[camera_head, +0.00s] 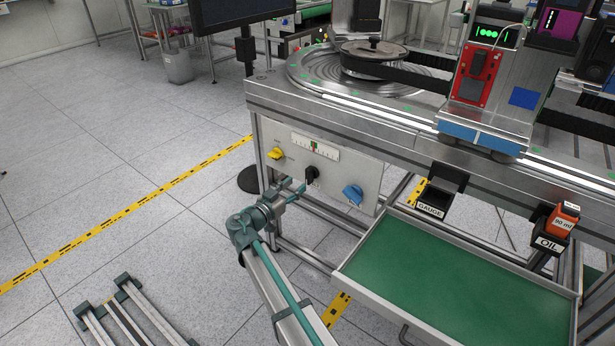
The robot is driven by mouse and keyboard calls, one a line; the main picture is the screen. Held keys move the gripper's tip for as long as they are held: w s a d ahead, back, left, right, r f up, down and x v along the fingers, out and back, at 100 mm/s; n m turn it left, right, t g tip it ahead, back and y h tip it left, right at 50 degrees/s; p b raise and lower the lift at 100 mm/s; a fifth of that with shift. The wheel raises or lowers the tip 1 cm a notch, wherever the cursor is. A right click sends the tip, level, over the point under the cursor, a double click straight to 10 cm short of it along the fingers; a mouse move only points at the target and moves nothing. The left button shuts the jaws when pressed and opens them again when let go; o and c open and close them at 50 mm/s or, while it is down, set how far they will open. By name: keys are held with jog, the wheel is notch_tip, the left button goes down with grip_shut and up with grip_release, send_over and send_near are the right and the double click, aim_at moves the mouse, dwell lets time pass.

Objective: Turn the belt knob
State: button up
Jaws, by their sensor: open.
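A light control panel (335,178) on the front of the machine carries three knobs: a yellow knob (275,153), a black knob (312,174) and a blue knob (352,195). Their labels are too small to read, so I cannot tell which is the belt knob. My gripper (302,187) is open, just left of and below the black knob. Its tips reach close to this knob; I cannot tell whether they touch it. A dark belt (405,77) runs on top of the machine, beside a round metal disc (375,48).
A scale with red and green marks (315,146) sits above the black knob. Open floor (120,150) lies at left.

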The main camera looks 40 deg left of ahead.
aim_at(306, 176)
jog(key=w, duration=0.6)
jog(key=shift+w+a, duration=0.1)
jog(key=shift+w, duration=0.3)
jog(key=shift+c, duration=0.2)
grip_shut()
